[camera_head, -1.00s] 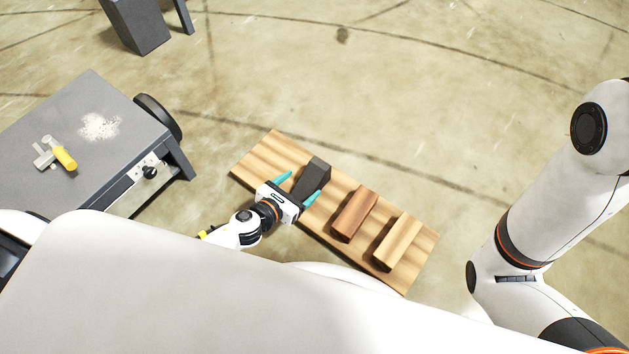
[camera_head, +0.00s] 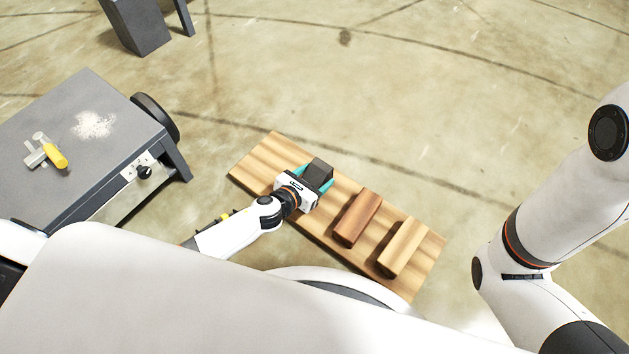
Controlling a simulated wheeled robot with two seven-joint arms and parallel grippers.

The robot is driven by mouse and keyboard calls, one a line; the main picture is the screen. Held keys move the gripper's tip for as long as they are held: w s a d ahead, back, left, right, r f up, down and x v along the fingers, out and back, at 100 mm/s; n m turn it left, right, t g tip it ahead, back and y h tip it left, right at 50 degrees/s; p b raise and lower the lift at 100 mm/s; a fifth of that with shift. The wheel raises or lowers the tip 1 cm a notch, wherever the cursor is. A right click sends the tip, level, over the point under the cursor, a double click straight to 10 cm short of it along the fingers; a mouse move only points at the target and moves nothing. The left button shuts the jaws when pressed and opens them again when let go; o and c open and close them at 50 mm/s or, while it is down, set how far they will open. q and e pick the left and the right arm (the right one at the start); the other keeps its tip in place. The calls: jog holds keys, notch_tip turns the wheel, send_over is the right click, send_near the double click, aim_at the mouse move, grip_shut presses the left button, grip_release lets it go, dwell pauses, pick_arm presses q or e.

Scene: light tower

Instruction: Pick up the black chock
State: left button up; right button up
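The black chock (camera_head: 319,167) is a dark wedge-like block on the left half of a striped wooden board (camera_head: 258,158) on the floor. My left gripper (camera_head: 316,178) reaches it from the near side. Its teal fingers lie along both sides of the chock and look closed against it. The white gripper body hides the chock's near end. The chock looks still on the board, with no visible gap beneath it. My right arm (camera_head: 553,190) is at the right, and its gripper is out of view.
A reddish-brown block (camera_head: 358,218) and a light wooden block (camera_head: 402,247) lie on the board, right of the chock. A grey cart (camera_head: 90,150) with a yellow-handled tool (camera_head: 55,155) stands at the left. The floor behind the board is open.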

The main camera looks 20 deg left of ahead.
pick_arm(q)
jog(key=c, duration=1)
jog(key=shift+r, duration=0.1)
